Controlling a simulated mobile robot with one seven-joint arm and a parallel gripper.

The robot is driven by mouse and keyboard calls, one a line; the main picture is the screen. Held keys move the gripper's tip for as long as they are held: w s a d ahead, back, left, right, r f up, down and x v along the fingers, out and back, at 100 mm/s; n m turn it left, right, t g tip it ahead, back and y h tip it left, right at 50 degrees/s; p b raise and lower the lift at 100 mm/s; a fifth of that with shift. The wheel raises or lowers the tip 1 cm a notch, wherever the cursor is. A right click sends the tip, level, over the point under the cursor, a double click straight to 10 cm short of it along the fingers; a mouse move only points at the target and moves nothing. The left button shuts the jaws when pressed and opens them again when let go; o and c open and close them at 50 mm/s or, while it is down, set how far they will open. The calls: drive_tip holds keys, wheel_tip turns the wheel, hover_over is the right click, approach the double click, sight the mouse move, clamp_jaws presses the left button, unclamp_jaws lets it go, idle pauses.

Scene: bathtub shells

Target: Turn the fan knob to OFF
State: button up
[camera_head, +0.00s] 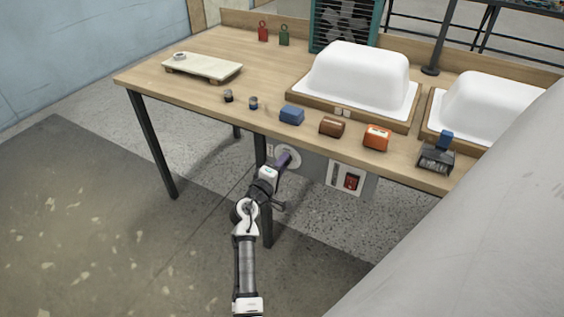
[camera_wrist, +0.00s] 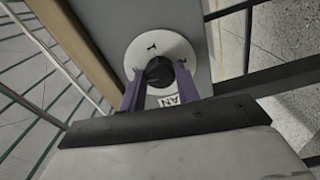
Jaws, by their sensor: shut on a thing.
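The fan knob (camera_wrist: 159,70) is a small black knob at the middle of a white round dial (camera_wrist: 185,50). My gripper (camera_wrist: 159,76) has its two purple fingers on either side of the knob and is shut on it. Small dark marks show on the dial, but I cannot read which setting the knob points to. A white label (camera_wrist: 172,100) with the letters "AN" lies partly hidden beside the fingers. In the head view my gripper (camera_head: 287,159) reaches the dial on the panel under the table's front edge. The fan (camera_head: 345,22) stands at the back of the table.
A grey panel (camera_head: 311,168) carries a red switch (camera_head: 352,182) to the right of the dial. The wooden table (camera_head: 210,97) overhangs it, with white tub shells (camera_head: 360,75) and several small blocks on top. A dark table leg (camera_head: 265,215) stands close to my arm.

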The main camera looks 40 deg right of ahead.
drive_tip(key=shift+n, duration=0.6)
drive_tip(key=shift+n+p, duration=0.3)
drive_tip(key=o, duration=1)
drive_tip(key=shift+a, duration=0.1)
drive_tip(key=b+v, duration=0.2)
drive_tip(key=v, duration=1.1)
drive_tip(key=shift+s+a, duration=0.1)
drive_tip(key=shift+a, duration=0.2)
